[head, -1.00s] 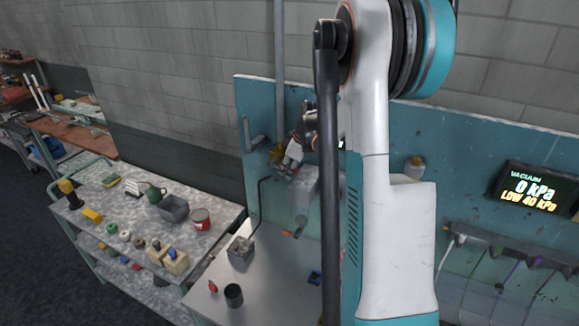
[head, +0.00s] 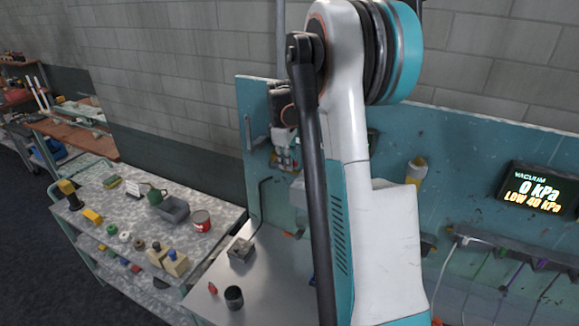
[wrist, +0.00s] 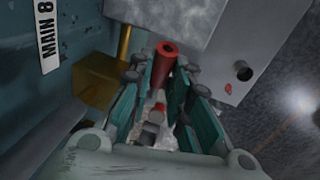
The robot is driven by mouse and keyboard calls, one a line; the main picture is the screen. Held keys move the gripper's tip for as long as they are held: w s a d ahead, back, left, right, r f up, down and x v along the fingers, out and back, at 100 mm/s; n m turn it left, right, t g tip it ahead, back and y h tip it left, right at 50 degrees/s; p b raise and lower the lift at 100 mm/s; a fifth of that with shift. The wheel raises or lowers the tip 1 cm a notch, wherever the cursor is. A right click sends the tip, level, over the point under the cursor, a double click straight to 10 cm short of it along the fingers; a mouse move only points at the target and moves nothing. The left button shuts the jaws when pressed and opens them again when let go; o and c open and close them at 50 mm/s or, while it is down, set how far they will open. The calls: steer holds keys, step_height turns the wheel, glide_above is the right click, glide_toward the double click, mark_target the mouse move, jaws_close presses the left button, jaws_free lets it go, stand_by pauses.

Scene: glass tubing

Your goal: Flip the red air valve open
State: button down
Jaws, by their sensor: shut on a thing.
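The red air valve's handle (wrist: 167,58) is a red round bar in the wrist view, lying between my gripper's fingers. A brass-coloured block (wrist: 97,82), which looks like the valve body, sits at the wall just left of the fingers. My gripper (wrist: 161,84) is shut on the red handle, with a teal pad on each side of it. In the head view my gripper (head: 285,160) is at the teal wall panel, left of my upright arm. It hides most of the valve there. I cannot tell the handle's exact angle.
A black cup (head: 234,297) stands on the metal bench.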

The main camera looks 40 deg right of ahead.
steer(key=shift+w+a+r+n+g+h+b, duration=0.15)
steer(key=shift+w+r+g+h+b, duration=0.3)
steer(key=shift+g, duration=0.5)
steer(key=shift+w+a+r+n+g+h+b, duration=0.1)
steer(key=shift+w+a+r+g+h+b, duration=0.2)
steer(key=shift+w+g+b, duration=0.45)
steer(key=shift+w+a+r+n+g+h+b, duration=0.1)
steer(key=shift+w+a+r+g+h+b, duration=0.25)
steer(key=shift+g, duration=0.75)
steer(key=shift+d, duration=0.2)
steer(key=c, duration=1.5)
jaws_free()
steer(key=v, duration=1.2)
steer(key=shift+a, duration=0.15)
